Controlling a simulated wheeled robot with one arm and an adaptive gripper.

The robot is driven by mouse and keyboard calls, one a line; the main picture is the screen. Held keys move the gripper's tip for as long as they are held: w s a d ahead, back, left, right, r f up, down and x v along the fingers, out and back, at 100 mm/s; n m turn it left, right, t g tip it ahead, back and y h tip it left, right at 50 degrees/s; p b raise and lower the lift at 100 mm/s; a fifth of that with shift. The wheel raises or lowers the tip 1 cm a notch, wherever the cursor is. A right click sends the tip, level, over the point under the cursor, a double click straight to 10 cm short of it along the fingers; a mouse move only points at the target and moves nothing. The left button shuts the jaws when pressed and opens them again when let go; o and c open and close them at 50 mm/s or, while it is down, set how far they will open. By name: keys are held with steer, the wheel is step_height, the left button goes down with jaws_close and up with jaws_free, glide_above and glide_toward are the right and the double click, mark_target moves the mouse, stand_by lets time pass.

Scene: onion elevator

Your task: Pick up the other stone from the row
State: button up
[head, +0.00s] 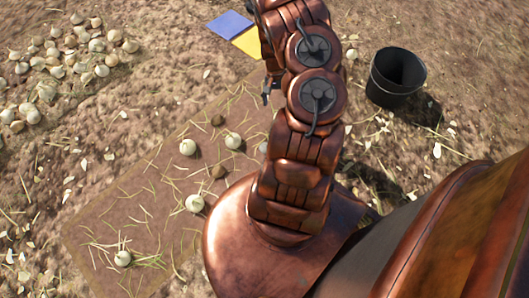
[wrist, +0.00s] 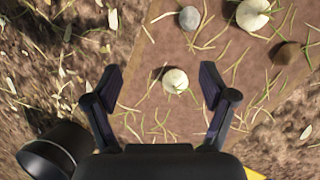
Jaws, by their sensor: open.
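A smooth grey stone (wrist: 189,18) lies on the brown mat near the top of the wrist view. A pale round onion (wrist: 175,81) lies between my fingers in that view, with mat visible around it. My gripper (wrist: 161,76) is open and empty above the mat, its fingers apart on either side of the onion. A dark brown lump (wrist: 285,52), stone or clod, lies to the right. Similar lumps show in the head view (head: 219,171), near the onion row. In the head view my arm hides part of the row; a dark fingertip (head: 266,98) shows.
The mat (head: 110,215) carries several onions (head: 194,203) and straw. A black bucket (head: 397,77) stands at the right. Blue (head: 230,24) and yellow (head: 249,41) squares lie behind the mat. A pile of onions (head: 70,45) lies at far left.

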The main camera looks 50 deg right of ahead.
steer(key=m+t+y+b, duration=0.2)
steer(key=b, duration=0.4)
glide_toward(265, 145)
step_height(265, 145, down, 2)
steer(key=s, duration=0.1)
steer(key=shift+b+x, duration=0.65)
steer(key=shift+x, duration=0.85)
steer(key=shift+w+a+b+x, duration=0.15)
steer(key=shift+b+x, duration=0.7)
steer(key=shift+x, duration=0.45)
steer(key=shift+w+a+b+x, duration=0.1)
steer(key=shift+a+b+x, duration=0.1)
steer(key=shift+b+x, duration=0.85)
steer(key=shift+p, duration=0.3)
steer(key=shift+c, duration=0.4)
steer(key=c, duration=1.4)
steer(key=shift+r, duration=0.1)
